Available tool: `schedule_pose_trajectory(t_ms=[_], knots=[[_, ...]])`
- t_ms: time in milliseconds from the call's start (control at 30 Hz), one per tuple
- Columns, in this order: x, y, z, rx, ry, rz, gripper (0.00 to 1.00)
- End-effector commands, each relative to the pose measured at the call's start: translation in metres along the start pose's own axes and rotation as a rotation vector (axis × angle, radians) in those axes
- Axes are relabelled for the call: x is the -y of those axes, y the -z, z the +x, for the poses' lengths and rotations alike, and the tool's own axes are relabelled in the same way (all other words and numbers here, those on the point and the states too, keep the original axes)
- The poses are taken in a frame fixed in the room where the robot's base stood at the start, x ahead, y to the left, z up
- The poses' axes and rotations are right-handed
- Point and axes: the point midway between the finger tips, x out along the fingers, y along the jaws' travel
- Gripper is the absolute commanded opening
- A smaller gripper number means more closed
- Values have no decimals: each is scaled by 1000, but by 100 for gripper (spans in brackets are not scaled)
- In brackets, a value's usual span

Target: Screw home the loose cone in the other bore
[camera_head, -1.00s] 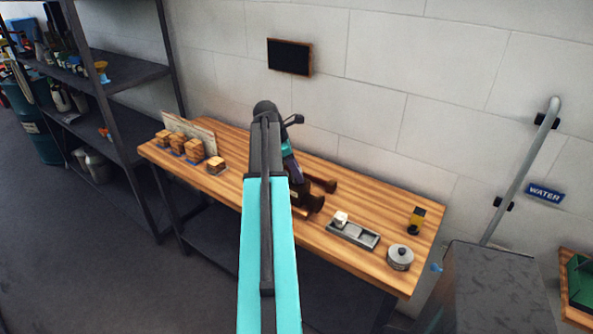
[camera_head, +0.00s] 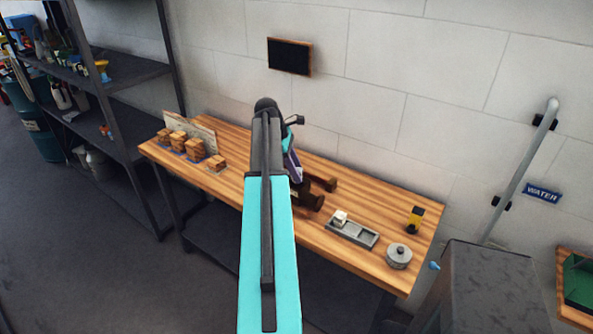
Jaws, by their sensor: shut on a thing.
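A dark brown workpiece (camera_head: 312,198) with a stubby projecting end lies on the wooden bench, partly behind my arm. A second brown rounded end (camera_head: 330,184) shows just behind it. My gripper (camera_head: 297,183) is down at this workpiece, mostly covered by my own arm links. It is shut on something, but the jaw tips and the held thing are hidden. I cannot make out the loose cone or either bore, nor whether the gripper touches the workpiece.
On the bench (camera_head: 376,188), right of the workpiece, lie a grey compartment tray (camera_head: 368,239) holding a pale block (camera_head: 341,217), a lidded round tin (camera_head: 399,256) and a yellow-black item (camera_head: 415,219). Wooden blocks (camera_head: 196,149) stand left. A shelf rack (camera_head: 112,85) stands far left.

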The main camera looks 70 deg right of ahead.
Motion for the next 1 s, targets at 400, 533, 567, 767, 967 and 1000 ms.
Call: schedule_pose_trajectory(t_ms=[400,533,567,767,967,1000], knots=[[0,-1,0,0,37,91,2],[0,0,0,0,37,90,47],[0,0,0,0,37,90,52],[0,0,0,0,37,90,55],[0,0,0,0,37,89,80],[0,0,0,0,37,89,80]])
